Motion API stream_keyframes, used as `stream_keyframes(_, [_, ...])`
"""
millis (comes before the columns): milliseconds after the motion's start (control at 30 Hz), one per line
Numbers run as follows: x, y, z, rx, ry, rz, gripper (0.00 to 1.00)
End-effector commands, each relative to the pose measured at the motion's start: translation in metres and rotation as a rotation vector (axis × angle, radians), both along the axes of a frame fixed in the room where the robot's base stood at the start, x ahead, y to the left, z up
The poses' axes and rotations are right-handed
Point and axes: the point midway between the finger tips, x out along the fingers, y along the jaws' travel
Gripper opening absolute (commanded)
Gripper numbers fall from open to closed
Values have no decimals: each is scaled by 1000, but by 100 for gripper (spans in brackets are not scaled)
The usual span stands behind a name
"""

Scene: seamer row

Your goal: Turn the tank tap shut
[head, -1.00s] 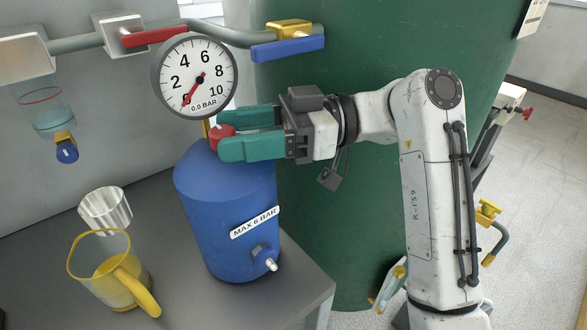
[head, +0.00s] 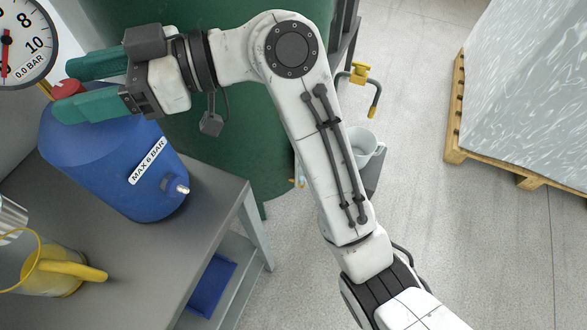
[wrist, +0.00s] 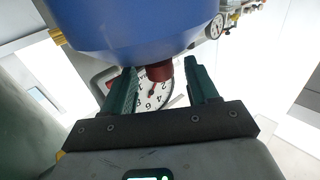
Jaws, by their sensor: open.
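A blue tank (head: 110,165) marked MAX 6 BAR stands on a grey bench. A red knob (head: 68,88) tops it, and a small metal tap (head: 178,186) sticks out low on its side. My gripper (head: 60,88) is open, with one teal finger on each side of the red knob. The wrist view shows the knob (wrist: 160,71) between the fingers, with gaps beside it. Behind my arm is a large green tank (head: 190,130).
A pressure gauge (head: 22,42) reads about 0.0 bar. A wrapped load on a pallet (head: 520,172) is at right. Floor between is clear.

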Motion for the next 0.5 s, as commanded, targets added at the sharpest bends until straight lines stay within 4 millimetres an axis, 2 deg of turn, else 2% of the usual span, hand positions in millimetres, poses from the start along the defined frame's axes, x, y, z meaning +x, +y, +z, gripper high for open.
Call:
stream_keyframes(33, [-3,0,5,-1,3,-35,59])
stream_keyframes(500, [-11,0,5,-3,4,-374,59])
